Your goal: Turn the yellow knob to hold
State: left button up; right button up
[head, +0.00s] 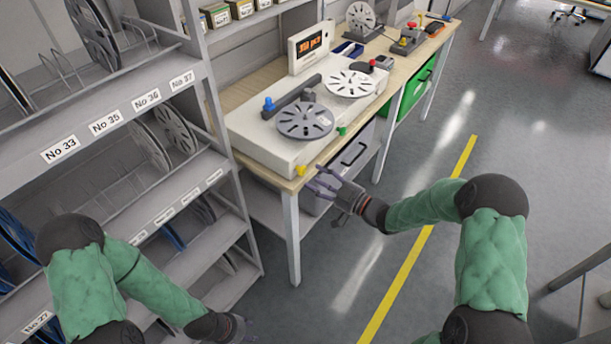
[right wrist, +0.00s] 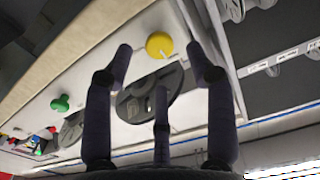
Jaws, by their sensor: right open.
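The yellow knob (head: 300,170) is on the near front corner of the white counting machine (head: 262,150) on the bench. My right gripper (head: 322,184) is open and empty, just in front of and right of the knob in the head view. In the right wrist view, the yellow knob (right wrist: 158,45) shows beyond the fingertips and between them, apart from them. A small pale mark is on its lower edge there. Any lettering around it cannot be read. My left gripper (head: 240,328) is low at the bottom, far from the machine; its fingers are too unclear to judge.
The machine also has a green knob (head: 341,131), a blue knob (head: 268,103) and a grey reel (head: 305,121). A display (head: 309,46) stands behind. A reel rack (head: 150,90) fills the left side. The floor (head: 400,150) right of the bench is clear.

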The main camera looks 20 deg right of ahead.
aim_at(304, 171)
jog(key=shift+b+x, duration=0.5)
jog(key=shift+x, duration=1.95)
grip_shut()
